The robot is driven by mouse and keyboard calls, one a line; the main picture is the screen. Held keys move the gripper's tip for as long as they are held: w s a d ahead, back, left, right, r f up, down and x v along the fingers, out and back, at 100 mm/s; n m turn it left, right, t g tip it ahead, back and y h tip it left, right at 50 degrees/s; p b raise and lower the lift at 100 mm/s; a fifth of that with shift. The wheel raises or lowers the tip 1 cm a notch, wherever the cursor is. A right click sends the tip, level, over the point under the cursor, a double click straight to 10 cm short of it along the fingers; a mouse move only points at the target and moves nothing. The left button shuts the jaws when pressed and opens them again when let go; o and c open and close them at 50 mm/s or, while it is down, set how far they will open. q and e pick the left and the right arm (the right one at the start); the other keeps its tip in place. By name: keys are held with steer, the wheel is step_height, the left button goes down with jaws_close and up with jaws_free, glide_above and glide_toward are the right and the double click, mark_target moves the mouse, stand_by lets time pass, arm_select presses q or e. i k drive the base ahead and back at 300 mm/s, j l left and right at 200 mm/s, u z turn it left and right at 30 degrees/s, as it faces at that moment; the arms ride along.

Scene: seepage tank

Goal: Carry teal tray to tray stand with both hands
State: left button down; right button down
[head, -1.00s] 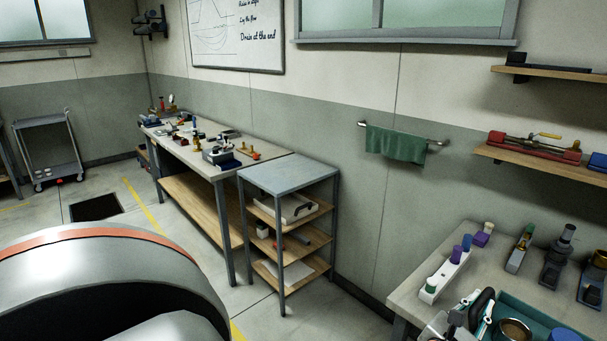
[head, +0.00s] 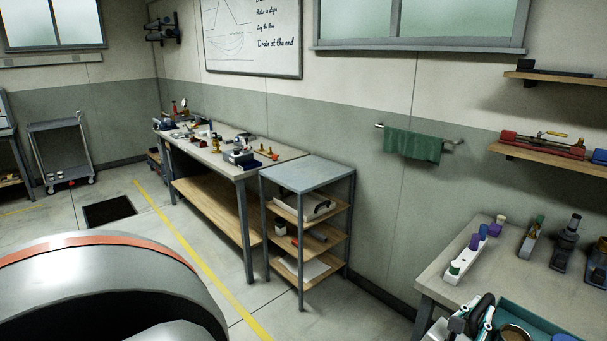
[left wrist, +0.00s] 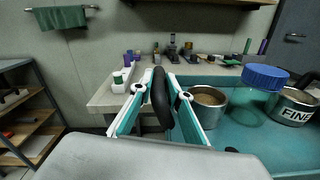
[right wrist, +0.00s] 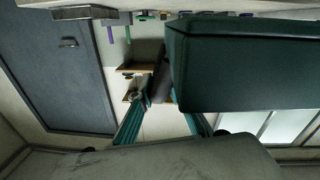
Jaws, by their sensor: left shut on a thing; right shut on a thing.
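The teal tray (head: 540,322) shows only in part at the lower right of the head view. In the left wrist view the tray (left wrist: 240,138) holds two metal pots, one marked FINE, and a blue-lidded jar. My left gripper (head: 476,322) is shut on the tray's black handle (left wrist: 161,92). In the right wrist view my right gripper (right wrist: 160,92) is shut at the tray's end, beside the dark teal wall (right wrist: 240,68); the grip itself is partly hidden. The likely tray stand (head: 308,174), a shelved frame with a bare grey top, is at centre.
A long workbench (head: 235,165) with tools adjoins the stand's left. A grey bench (head: 450,270) with a white vial rack (head: 467,258) is at right. A green towel (head: 412,145) hangs on the wall. Open floor with a yellow line (head: 205,265) lies left of the stand.

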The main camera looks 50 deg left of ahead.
mark_target(307, 169)
steer(key=k+u, duration=0.3)
steer(key=u, duration=0.8)
steer(key=i+u, duration=0.25)
steer(key=j+u, duration=0.1)
steer(key=u, duration=0.2)
steer(key=i+l, duration=0.15)
steer(key=i, duration=1.5)
steer(key=i+l, duration=0.15)
steer(key=i, duration=1.55)
